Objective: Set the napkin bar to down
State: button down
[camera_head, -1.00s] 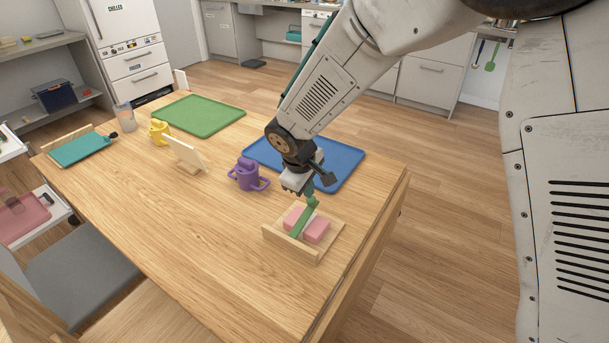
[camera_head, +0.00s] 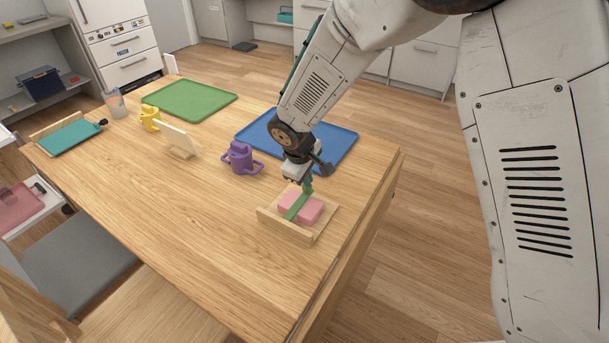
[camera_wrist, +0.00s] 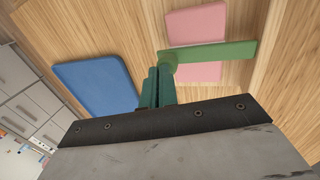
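The napkin bar (camera_head: 296,207) is a flat green strip. It lies across pink napkins (camera_head: 311,210) in a pale wooden holder (camera_head: 284,229) near the table's right edge. In the wrist view the bar (camera_wrist: 215,53) crosses the pink napkins (camera_wrist: 196,24), with its rounded end by my fingertips. My gripper (camera_head: 307,186) points down at the bar's far end. Its dark green fingers (camera_wrist: 158,76) are close together and look shut. I cannot tell whether they touch the bar or whether it presses on the napkins.
A purple two-handled cup (camera_head: 239,160) stands left of my gripper, and a blue tray (camera_head: 335,143) lies behind it. A cream card stand (camera_head: 177,140), yellow cup (camera_head: 149,119) and green tray (camera_head: 190,98) are farther left. The table's front middle is clear.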

notch_tip(320, 180, up, 14)
jog(key=s+d+r+m, duration=0.3)
jog(key=s+d+m, duration=0.1)
jog(key=s+d, duration=0.4)
jog(key=s+d+r+m+g+y, duration=0.1)
jog(key=s+d+r+m, duration=0.3)
jog(key=s+d, duration=0.5)
jog(key=s+d+r+m, duration=0.3)
jog(key=s+d, duration=0.6)
jog(key=s, duration=0.6)
jog(key=shift+s+r+m+g+y, duration=0.15)
jog(key=shift+r+m+g+y, duration=0.15)
jog(key=shift+r+m+y, duration=0.1)
